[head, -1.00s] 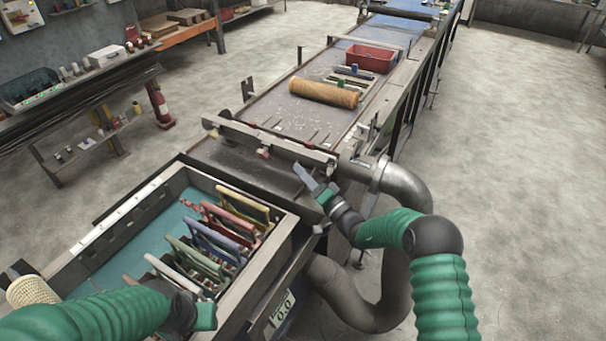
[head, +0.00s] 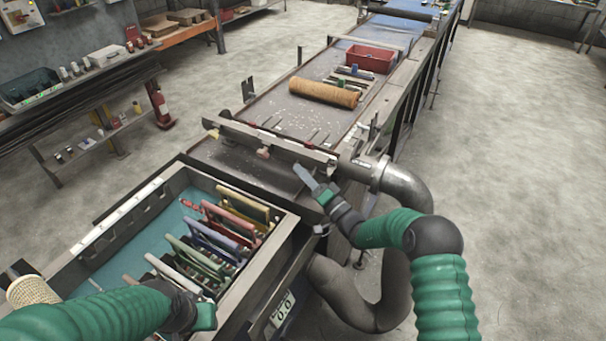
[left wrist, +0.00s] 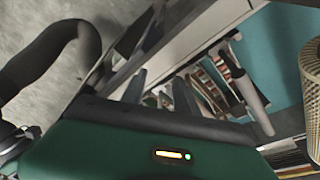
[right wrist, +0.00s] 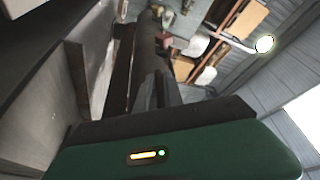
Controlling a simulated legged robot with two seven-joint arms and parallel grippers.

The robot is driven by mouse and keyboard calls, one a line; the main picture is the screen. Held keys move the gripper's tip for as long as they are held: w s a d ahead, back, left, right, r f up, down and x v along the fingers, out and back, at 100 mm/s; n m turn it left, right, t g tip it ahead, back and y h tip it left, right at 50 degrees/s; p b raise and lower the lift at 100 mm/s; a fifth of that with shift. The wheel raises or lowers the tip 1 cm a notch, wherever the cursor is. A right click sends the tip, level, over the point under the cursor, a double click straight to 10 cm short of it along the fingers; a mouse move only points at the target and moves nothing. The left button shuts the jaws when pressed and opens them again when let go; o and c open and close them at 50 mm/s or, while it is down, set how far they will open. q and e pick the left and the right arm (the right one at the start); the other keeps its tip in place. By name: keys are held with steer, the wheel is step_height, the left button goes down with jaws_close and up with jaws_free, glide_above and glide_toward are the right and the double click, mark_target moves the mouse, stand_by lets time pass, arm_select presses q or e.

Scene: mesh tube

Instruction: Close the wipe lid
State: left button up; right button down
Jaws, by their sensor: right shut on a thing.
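I cannot make out a wipe lid for certain in any view. A cream mesh tube (head: 32,291) stands at the lower left, partly hidden by my left arm; it also shows in the left wrist view (left wrist: 311,85). My left gripper (left wrist: 160,92) is open over the near side of the open box; its fingers are hidden in the head view. My right gripper (head: 304,177) is beside the metal crossbar at the conveyor's near end. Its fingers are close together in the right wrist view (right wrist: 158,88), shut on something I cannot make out.
The open box (head: 88,238) holds several coloured paddles (head: 212,238) on a teal floor. The conveyor (head: 285,112) behind carries an orange roll (head: 324,94) and a red bin (head: 369,59). A metal crossbar (head: 270,141) and pipe (head: 402,186) stand near my right gripper.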

mark_target(311, 154)
steer(key=shift+r+m, duration=0.2)
steer(key=shift+m, duration=0.2)
